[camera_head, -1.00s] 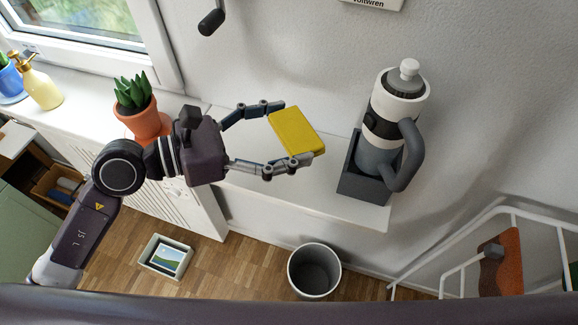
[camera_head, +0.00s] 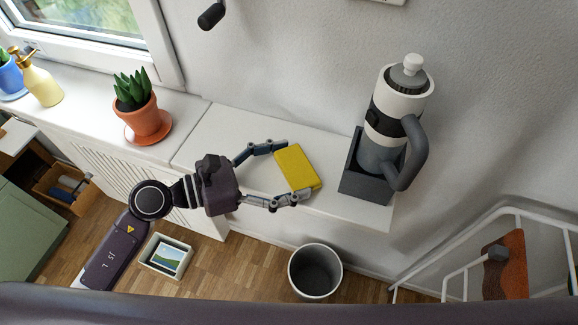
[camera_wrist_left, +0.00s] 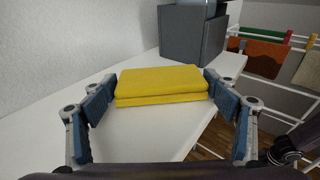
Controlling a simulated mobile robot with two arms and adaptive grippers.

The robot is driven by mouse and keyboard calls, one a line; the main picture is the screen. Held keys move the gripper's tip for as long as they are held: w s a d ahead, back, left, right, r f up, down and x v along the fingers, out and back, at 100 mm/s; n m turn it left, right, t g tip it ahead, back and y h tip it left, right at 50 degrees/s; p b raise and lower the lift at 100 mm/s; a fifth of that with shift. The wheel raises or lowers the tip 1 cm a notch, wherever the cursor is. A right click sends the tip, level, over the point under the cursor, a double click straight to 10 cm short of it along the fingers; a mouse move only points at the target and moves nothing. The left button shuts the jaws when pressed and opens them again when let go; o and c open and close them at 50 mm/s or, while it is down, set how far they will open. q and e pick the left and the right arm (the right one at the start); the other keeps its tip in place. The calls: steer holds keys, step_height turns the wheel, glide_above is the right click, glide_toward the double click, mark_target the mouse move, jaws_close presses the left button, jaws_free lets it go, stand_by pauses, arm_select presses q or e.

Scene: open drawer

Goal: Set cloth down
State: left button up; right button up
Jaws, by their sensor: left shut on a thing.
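The yellow folded cloth (camera_head: 297,168) is between the fingertips of my left gripper (camera_head: 294,171), which is shut on it. It is over the white shelf (camera_head: 222,137), left of the grey box holder. In the left wrist view the cloth (camera_wrist_left: 162,84) lies flat and level, with the blue finger pads of my left gripper (camera_wrist_left: 163,88) at its two sides. I cannot tell whether its underside touches the shelf or is slightly above it.
A dark grey holder (camera_head: 367,188) with a grey-and-white flask (camera_head: 395,112) stands at the shelf's right end. A potted plant (camera_head: 142,120) stands at left. Below are a bin (camera_head: 315,272), a framed picture (camera_head: 166,257) and a white drying rack (camera_head: 456,270).

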arm_select(q)
steer(key=shift+f, duration=0.1)
steer(key=o, duration=0.6)
steer(key=shift+f, duration=0.1)
steer(key=o, duration=0.5)
steer(key=shift+c, duration=0.2)
arm_select(e)
steer(key=shift+a+f, duration=0.15)
steer(key=shift+a, duration=0.25)
steer(key=shift+d, duration=0.1)
